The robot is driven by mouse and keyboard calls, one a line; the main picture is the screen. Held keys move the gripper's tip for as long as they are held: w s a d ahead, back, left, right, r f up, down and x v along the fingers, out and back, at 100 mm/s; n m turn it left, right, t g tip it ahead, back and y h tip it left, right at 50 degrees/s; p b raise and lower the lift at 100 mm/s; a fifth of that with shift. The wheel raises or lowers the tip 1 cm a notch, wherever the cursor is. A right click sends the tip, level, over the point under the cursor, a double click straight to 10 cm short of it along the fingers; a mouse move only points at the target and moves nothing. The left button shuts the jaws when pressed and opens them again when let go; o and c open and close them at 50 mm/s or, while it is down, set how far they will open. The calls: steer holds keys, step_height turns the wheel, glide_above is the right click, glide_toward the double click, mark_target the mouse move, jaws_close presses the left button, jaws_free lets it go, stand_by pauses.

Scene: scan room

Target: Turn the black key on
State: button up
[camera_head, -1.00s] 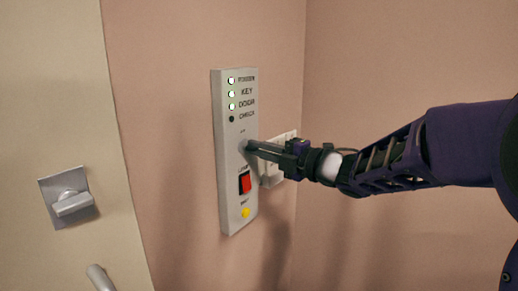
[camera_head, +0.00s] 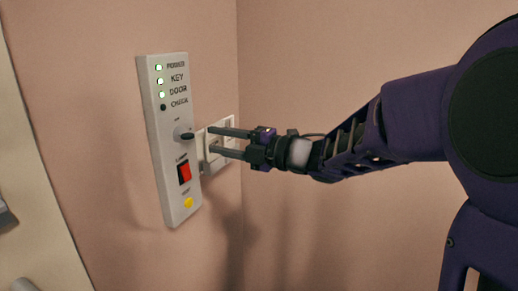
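A tall white control panel (camera_head: 172,150) is fixed to the wall at centre left. The black key (camera_head: 187,136) sits in a round lock in its middle and lies about level, pointing right. My gripper (camera_head: 211,140) is to the right of the key, its two fingers apart and empty, the tips clear of the key. On the panel, the lamps beside POWER, KEY and DOOR are lit green, and the one beside CHECK is dark.
A red rocker switch (camera_head: 185,172) and a yellow button (camera_head: 188,203) are below the key. A white wall switch plate (camera_head: 220,147) is behind my gripper's fingers. A door edge with a grey handle (camera_head: 5,216) is at the far left.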

steer(key=v, duration=1)
steer(key=shift+s+d, duration=0.15)
steer(key=shift+d, duration=0.1)
